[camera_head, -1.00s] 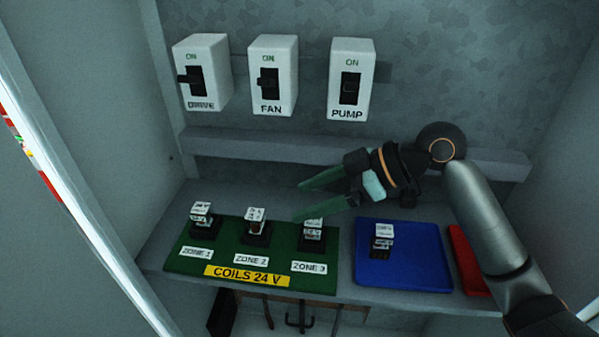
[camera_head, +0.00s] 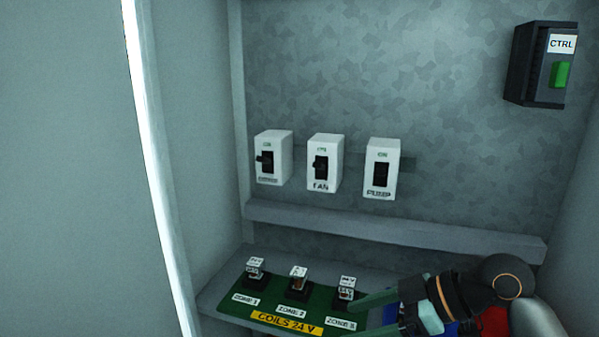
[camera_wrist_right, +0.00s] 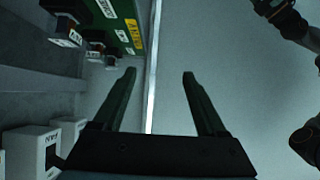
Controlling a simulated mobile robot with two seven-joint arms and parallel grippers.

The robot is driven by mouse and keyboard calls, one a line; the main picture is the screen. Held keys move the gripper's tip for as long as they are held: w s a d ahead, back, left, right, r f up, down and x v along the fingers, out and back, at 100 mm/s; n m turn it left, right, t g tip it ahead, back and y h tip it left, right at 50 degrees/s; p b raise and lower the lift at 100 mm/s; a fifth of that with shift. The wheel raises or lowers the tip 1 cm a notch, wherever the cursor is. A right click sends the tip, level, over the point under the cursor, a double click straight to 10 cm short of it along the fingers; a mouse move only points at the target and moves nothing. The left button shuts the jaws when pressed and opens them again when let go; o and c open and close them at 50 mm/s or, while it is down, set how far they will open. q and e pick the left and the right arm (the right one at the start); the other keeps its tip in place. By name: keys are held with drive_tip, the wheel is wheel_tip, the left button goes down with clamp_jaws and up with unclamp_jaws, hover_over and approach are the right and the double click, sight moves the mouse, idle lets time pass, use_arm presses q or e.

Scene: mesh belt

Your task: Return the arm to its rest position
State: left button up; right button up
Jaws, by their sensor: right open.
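My right gripper (camera_head: 372,316) is at the lower right of the head view, its arm coming in from the right. Its fingers point left, near the ZONE 3 relay (camera_head: 346,290); I cannot tell the gap between them. In the right wrist view the two green fingers (camera_wrist_right: 159,74) are spread apart with nothing between them. The green COILS 24 V board (camera_head: 233,310) carries three relays in a row. My arm partly hides the blue mat and red mat (camera_head: 494,321) to its right. My left gripper does not show in the head view.
Three white switch boxes, DRIVE (camera_head: 283,160), FAN (camera_head: 331,164) and PUMP (camera_head: 388,170), are on the back wall above a grey ledge (camera_head: 390,226). A CTRL box (camera_head: 543,62) with a green button is at upper right. Dark jointed parts edge the wrist view's right side.

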drive_tip(key=s+d+f+m+t+h, duration=0.1)
drive_tip(key=s+f+m+h, duration=0.2)
drive_tip(key=f, duration=0.6)
drive_tip(key=s+d+f+m+h, duration=0.1)
drive_tip(key=s+f+m, duration=0.25)
drive_tip(key=f, duration=0.45)
drive_tip(key=s+d+f+m+h, duration=0.3)
drive_tip(key=s+d+f, duration=0.15)
drive_tip(key=s, duration=0.25)
drive_tip(key=s+d+f+m+h, duration=0.3)
drive_tip(key=s+d+f, duration=0.15)
drive_tip(key=s, duration=0.35)
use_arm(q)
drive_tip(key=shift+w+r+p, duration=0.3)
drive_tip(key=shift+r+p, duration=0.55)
use_arm(e)
drive_tip(key=w+a+f+t+y, duration=0.1)
drive_tip(key=w+a+f+t, duration=0.2)
drive_tip(key=f, duration=0.5)
drive_tip(key=shift+w+a+f+t+y, duration=0.35)
drive_tip(key=shift+w+t, duration=0.2)
drive_tip(key=shift+t, duration=0.35)
